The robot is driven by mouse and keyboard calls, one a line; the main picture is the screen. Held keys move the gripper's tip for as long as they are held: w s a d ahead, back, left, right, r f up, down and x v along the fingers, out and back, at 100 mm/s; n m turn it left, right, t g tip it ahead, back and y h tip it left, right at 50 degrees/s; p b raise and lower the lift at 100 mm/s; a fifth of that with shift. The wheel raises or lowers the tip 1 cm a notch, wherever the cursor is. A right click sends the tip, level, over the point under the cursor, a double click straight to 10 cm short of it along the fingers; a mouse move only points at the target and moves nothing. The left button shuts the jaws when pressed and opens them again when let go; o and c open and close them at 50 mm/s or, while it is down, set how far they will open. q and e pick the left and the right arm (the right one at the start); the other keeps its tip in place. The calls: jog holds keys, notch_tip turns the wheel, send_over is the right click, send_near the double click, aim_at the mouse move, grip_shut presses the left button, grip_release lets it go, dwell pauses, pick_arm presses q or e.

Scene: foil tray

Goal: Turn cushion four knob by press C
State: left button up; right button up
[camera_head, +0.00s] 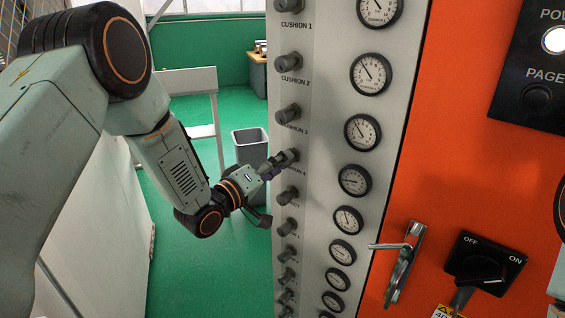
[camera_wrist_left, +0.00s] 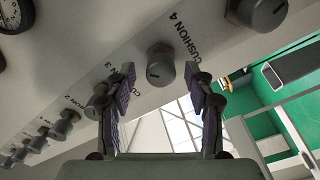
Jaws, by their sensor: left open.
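The cushion four knob (camera_head: 293,155) is a dark round knob on the grey panel strip, above its CUSHION 4 label. In the left wrist view the knob (camera_wrist_left: 160,68) sits between the spread fingertips, with a gap on each side. My left gripper (camera_head: 275,166) reaches the panel from the left at this knob. In the wrist view its purple-padded fingers (camera_wrist_left: 160,82) are open and hold nothing. How far the tips reach past the knob's face is unclear. My right gripper is not in view.
The cushion three knob (camera_head: 288,114) is above and another knob (camera_head: 288,196) below, both close by. Round gauges (camera_head: 355,180) line the panel. An orange cabinet front (camera_head: 460,190) with a door handle (camera_head: 405,262) is at right. A grey bin (camera_head: 250,146) stands behind.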

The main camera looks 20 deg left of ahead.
pick_arm(q)
jog(key=shift+x, duration=1.1)
jog(key=shift+a, duration=0.1)
jog(key=shift+c, duration=0.5)
grip_shut()
